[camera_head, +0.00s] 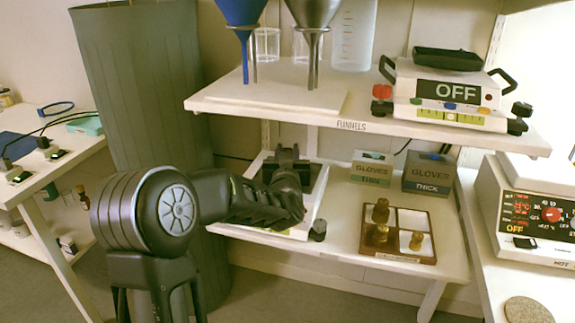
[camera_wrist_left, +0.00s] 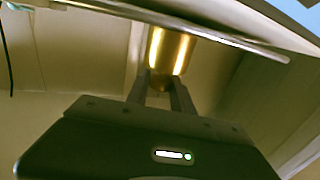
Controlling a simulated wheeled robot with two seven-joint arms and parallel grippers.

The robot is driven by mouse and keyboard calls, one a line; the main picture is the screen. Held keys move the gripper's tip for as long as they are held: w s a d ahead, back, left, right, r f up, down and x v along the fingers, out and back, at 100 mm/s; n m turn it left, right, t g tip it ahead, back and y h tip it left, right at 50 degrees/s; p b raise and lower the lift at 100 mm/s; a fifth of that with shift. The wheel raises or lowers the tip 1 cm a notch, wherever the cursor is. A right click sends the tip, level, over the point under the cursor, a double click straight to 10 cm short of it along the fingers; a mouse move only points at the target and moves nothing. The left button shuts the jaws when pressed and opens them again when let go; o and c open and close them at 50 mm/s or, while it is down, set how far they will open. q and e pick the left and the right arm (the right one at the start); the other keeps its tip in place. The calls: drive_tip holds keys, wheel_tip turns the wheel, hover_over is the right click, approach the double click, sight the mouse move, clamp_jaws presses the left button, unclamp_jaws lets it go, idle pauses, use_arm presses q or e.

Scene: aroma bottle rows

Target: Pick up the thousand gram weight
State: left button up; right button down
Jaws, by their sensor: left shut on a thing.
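In the left wrist view my left gripper (camera_wrist_left: 160,80) is shut on a shiny brass weight (camera_wrist_left: 170,50), held upright at the fingertips. In the head view my left gripper (camera_head: 288,165) is over a white device on the lower shelf, left of the weight tray; the held weight is hidden there. I cannot read any markings on the weights. My right gripper is not in view.
The upper shelf (camera_head: 340,124) overhangs close above my gripper, with funnels and a white device marked OFF (camera_head: 447,92). Gloves boxes (camera_head: 428,174) stand behind the tray. A hot plate (camera_head: 535,215) is at right, a tall grey bin (camera_head: 140,80) at left.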

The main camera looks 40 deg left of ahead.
sight(287, 151)
use_arm(q)
clamp_jaws()
idle(0.6)
drive_tip(key=shift+r, duration=0.25)
wheel_tip(287, 151, up, 10)
drive_tip(key=p, duration=0.3)
idle(1.2)
